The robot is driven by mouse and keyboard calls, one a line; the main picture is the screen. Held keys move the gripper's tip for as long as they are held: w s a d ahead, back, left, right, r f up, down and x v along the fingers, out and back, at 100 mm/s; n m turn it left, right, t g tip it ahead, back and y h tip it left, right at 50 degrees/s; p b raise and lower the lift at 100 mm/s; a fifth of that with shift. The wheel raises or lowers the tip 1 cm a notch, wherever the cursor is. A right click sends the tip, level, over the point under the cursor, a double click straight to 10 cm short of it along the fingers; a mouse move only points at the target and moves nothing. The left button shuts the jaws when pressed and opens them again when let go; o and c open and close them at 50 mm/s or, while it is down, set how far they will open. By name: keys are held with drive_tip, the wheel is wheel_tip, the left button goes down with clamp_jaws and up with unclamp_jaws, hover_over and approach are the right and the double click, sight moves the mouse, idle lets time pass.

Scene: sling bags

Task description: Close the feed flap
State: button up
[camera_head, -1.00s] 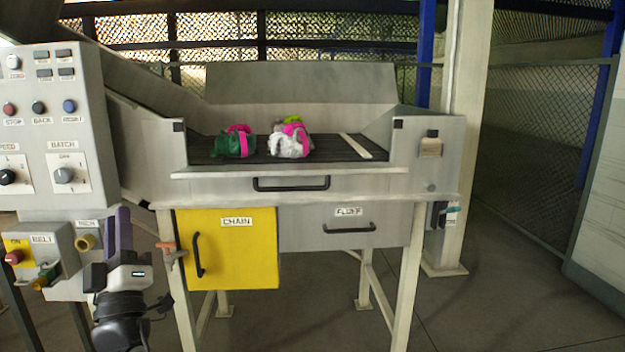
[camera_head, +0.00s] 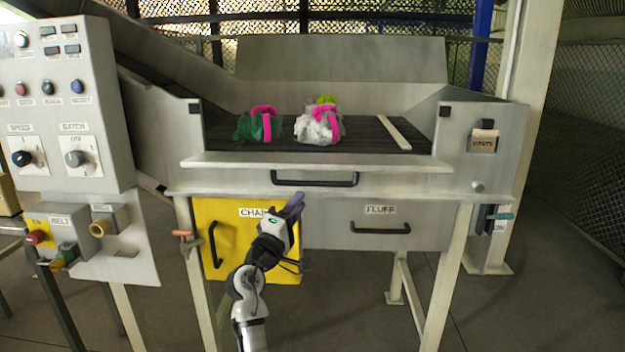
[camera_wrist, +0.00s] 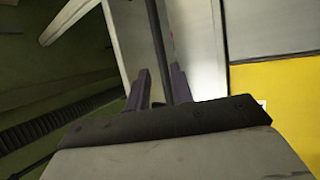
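The feed flap appears to be the wide grey front panel (camera_head: 230,178) below the belt opening, with a long black bar handle (camera_head: 315,184). A pale lip runs along its top edge; its exact tilt is hard to judge. My gripper (camera_head: 296,200) has purple fingers and is just below the handle, left of its middle. In the wrist view, my gripper (camera_wrist: 158,75) is open, its fingers on either side of the black handle bar (camera_wrist: 158,35). Gaps show between bar and fingers, and contact cannot be told.
Sling bags, a green and pink one (camera_head: 258,124) and a white and pink one (camera_head: 318,126), lie on the dark belt. Below are the yellow CHAIN door (camera_head: 235,265) and the grey FLUFF drawer (camera_head: 430,230). A control panel (camera_head: 85,125) stands at left. Floor at right is free.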

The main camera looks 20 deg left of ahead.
sight(310, 185)
drive_tip(key=p+x, duration=0.1)
drive_tip(key=x, duration=0.7)
drive_tip(key=shift+c, duration=0.3)
clamp_jaws()
